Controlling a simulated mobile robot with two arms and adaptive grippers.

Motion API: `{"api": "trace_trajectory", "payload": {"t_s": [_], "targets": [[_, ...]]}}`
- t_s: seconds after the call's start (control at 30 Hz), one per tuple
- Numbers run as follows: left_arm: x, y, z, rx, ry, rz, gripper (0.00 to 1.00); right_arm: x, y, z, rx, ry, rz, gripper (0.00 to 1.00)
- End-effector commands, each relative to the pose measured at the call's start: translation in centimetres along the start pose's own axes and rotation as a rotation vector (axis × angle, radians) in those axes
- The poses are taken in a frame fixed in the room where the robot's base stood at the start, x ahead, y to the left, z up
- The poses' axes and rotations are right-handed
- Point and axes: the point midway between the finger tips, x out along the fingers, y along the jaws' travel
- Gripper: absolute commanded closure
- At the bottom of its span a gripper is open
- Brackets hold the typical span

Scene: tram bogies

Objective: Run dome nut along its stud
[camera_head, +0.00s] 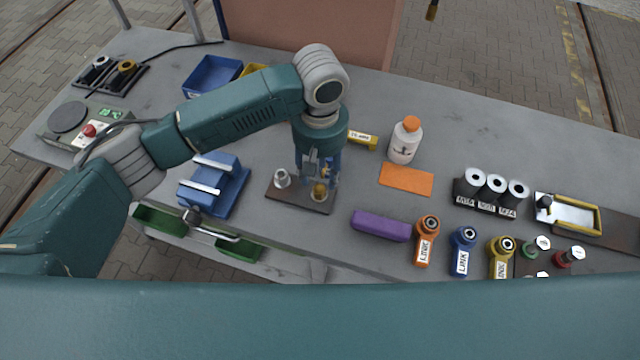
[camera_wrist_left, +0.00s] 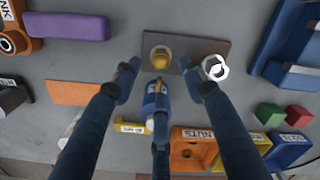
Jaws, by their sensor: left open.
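A brown plate (camera_head: 288,199) lies on the grey bench and carries two fittings. A brass dome nut (camera_head: 319,191) is at its right in the head view, and a silver nut-like piece (camera_head: 281,179) at its left. In the left wrist view the brass dome nut (camera_wrist_left: 160,57) sits near the left of the plate (camera_wrist_left: 185,40), and the silver piece (camera_wrist_left: 214,68) at its right. My left gripper (camera_head: 320,178) points down over the brass nut. Its fingers (camera_wrist_left: 162,75) are spread apart near the nut, not closed on it. The stud is hidden. My right gripper is out of view.
A purple block (camera_head: 381,225) and an orange mat (camera_head: 406,180) lie right of the plate. A white bottle (camera_head: 404,141) stands behind the mat. A blue rack (camera_head: 214,188) is on the left. Labelled sockets (camera_head: 427,242) and black holders (camera_head: 490,190) stand further right.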

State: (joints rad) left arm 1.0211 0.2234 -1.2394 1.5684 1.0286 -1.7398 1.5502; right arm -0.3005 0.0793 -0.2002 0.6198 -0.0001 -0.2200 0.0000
Motion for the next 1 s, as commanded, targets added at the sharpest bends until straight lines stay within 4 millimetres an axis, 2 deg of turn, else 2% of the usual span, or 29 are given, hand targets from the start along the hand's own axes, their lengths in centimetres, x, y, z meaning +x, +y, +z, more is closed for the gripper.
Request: {"api": "trace_trajectory", "payload": {"t_s": [0.03, 0.2, 0.4, 0.77, 0.87, 1.0], "targets": [[0.8, -0.1, 0.1, -0.001, -0.002, -0.004, 0.58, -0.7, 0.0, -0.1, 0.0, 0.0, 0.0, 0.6], [4.0, -0.1, 0.0, 0.001, -0.001, -0.002, 0.58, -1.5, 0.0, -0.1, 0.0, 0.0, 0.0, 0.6], [6.4, 0.0, 0.0, 0.003, 0.0, -0.001, 0.58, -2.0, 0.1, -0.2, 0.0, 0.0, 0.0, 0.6], [7.2, 0.0, 0.0, 0.004, 0.001, 0.001, 0.58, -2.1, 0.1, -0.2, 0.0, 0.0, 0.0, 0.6], [7.2, 0.0, 0.0, 0.004, 0.001, 0.001, 0.74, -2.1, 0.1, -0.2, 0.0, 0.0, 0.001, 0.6], [7.2, 0.0, 0.1, 0.004, 0.0, 0.0, 1.0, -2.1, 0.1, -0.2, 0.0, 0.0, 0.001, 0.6]]}}
